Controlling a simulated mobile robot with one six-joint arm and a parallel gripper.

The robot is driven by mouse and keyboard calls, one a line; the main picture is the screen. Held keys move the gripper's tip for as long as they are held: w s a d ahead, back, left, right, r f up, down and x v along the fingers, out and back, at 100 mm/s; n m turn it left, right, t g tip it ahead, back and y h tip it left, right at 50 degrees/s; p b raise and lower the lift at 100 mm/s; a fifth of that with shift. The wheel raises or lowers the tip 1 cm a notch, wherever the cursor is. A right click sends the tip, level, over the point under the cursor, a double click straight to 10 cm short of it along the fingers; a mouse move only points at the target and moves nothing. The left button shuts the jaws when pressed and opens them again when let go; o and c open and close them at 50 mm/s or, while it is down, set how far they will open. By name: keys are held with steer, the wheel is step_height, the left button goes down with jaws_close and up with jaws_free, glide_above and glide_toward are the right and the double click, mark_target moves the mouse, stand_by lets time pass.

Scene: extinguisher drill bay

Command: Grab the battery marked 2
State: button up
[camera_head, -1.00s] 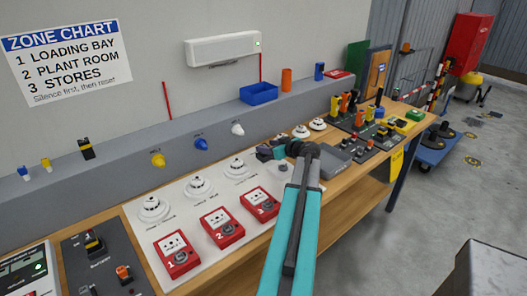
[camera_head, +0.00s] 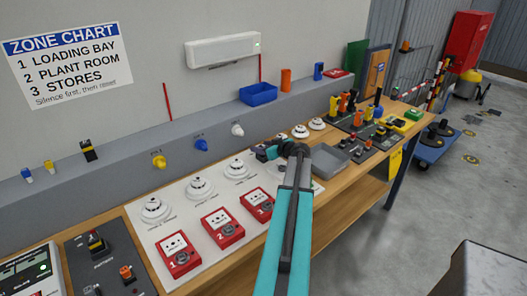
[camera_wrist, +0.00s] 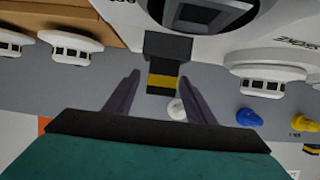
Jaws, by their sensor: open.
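My gripper (camera_wrist: 161,80) is open in the wrist view, its two dark fingers pointing at a black block with a yellow band (camera_wrist: 163,52). The block lies between and just beyond the fingertips; a gap shows on each side. It looks like a battery, but I cannot read a number on it. In the head view my gripper (camera_head: 266,152) is over the back of the white panel, right of the detectors, and its own wrist hides the block. A similar black block with a yellow band (camera_head: 88,150) stands on the grey ledge at left; its marking is unreadable.
White detectors (camera_head: 199,188) and red call points (camera_head: 222,228) stand on the panel close to my arm. A blue bin (camera_head: 258,94) and an orange cup (camera_head: 286,79) are on the ledge. A grey tray (camera_head: 328,160) lies right of my gripper.

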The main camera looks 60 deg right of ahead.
steer(key=shift+p+x, duration=0.4)
steer(key=shift+x, duration=0.8)
jaws_close()
steer(key=shift+r, duration=0.15)
steer(key=shift+r+b, duration=1.2)
steer(key=shift+r, duration=0.35)
steer(key=s+a+b, duration=0.1)
steer(key=s+a, duration=0.1)
steer(key=s, duration=0.3)
steer(key=s+a+r+b, duration=0.1)
steer(key=s+b, duration=0.1)
steer(key=s, duration=0.3)
steer(key=s+a+b, duration=0.2)
steer(key=s, duration=0.3)
steer(key=shift+a+r, duration=0.3)
steer(key=shift+a, duration=0.05)
